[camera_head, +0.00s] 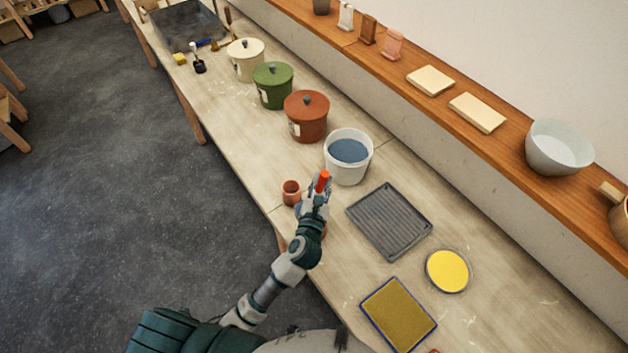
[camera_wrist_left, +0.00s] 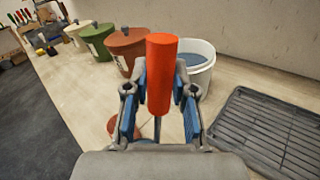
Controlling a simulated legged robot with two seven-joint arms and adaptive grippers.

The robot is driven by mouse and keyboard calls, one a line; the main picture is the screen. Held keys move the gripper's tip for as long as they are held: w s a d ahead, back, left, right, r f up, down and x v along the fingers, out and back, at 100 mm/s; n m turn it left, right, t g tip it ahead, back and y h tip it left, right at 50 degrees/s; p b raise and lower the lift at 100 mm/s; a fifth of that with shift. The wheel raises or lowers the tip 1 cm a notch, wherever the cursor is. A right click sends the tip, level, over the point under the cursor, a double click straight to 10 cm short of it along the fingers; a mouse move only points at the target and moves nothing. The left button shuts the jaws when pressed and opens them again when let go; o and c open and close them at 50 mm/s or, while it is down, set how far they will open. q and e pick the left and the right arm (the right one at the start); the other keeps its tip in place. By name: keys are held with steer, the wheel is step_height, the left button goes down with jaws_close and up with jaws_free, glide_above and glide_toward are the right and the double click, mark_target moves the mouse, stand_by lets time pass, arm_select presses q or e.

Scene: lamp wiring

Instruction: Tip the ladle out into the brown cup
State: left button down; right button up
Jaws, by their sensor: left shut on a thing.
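The brown cup (camera_head: 291,192) stands on the bench, just left of my left gripper (camera_head: 318,190). Part of a reddish-brown rim, likely the cup's, shows behind the left finger in the left wrist view. My left gripper (camera_wrist_left: 158,100) is shut on the ladle's orange-red handle (camera_wrist_left: 162,70), which stands upright between the fingers and also shows in the head view (camera_head: 323,181). A thin metal stem (camera_wrist_left: 157,128) runs down below the handle. The ladle's bowl is hidden, so its contents and tilt cannot be seen. My right gripper is not in view.
A white bucket of blue liquid (camera_head: 348,151) stands behind my gripper. A grey ribbed tray (camera_head: 390,221) lies to the right, with a yellow dish (camera_head: 447,271) and a yellow pad (camera_head: 398,314) nearer. Red (camera_head: 306,117), green (camera_head: 272,86) and cream (camera_head: 245,60) lidded pots line the bench.

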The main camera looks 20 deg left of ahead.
arm_select(q)
steer(key=d+f+m, duration=1)
steer(key=f+m, duration=0.3)
steer(key=m, duration=0.2)
steer(key=shift+w+d+b, duration=0.2)
steer(key=shift+w+b, duration=0.1)
steer(key=shift+b, duration=0.1)
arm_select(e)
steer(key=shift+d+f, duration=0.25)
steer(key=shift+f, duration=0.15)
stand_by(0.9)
arm_select(q)
steer(key=shift+f, duration=0.1)
